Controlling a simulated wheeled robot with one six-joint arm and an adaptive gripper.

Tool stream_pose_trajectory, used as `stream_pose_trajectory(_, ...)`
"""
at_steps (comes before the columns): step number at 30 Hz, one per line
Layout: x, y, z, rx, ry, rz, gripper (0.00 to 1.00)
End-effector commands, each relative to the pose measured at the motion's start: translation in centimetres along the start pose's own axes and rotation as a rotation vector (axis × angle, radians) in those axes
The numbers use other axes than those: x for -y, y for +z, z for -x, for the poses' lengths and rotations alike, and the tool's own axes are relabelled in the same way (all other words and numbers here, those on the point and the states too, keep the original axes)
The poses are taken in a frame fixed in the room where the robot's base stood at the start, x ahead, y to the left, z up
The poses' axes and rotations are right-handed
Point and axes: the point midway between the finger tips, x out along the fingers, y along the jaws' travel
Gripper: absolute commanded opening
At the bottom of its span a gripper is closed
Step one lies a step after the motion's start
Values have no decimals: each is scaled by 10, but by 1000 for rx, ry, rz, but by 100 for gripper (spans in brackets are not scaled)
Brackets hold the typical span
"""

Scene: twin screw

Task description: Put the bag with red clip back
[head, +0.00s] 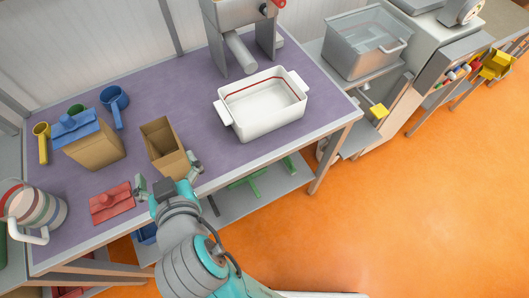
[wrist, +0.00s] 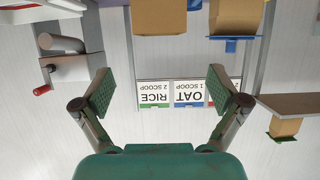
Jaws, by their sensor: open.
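A brown bag with an open top (head: 165,148) stands on the purple table top, with no clip on it. A red clip (head: 112,200) lies flat on the table to the left, apart from that bag. My gripper (head: 168,175) is open and empty at the near side of the open bag, with its fingers spread. In the wrist view, which is upside down, my gripper (wrist: 160,90) has nothing between its fingers. A brown bag (wrist: 158,17) shows at the top edge there, beyond the fingers and partly cut off.
A bag with a blue clip (head: 92,145) stands behind, near blue (head: 115,100) and yellow scoops (head: 42,140). A striped pitcher (head: 38,208) is at the left, a white bin (head: 262,108) at the right. Wall labels read RICE (wrist: 154,93) and OAT (wrist: 190,93).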

Motion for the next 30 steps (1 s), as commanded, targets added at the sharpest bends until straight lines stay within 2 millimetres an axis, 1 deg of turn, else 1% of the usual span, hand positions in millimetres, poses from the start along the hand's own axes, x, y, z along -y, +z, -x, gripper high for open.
stream_pose_trajectory(2,-2,2,-1,1,2,2,97)
stream_pose_trajectory(5,-16,13,-3,1,13,11,97)
stream_pose_trajectory(8,-42,36,-6,0,31,28,97)
stream_pose_trajectory(10,-65,56,-5,-2,46,41,97)
stream_pose_trajectory(12,-88,76,-2,-5,60,49,97)
stream_pose_trajectory(14,-106,94,3,-8,72,56,97)
stream_pose_trajectory(18,-145,133,22,-11,100,57,97)
stream_pose_trajectory(21,-169,159,41,-15,123,49,97)
stream_pose_trajectory(23,-181,174,55,-17,138,43,97)
stream_pose_trajectory(27,-205,205,91,-26,179,18,97)
stream_pose_trajectory(29,-213,217,109,-30,200,3,97)
stream_pose_trajectory(30,-217,225,121,-33,215,-7,97)
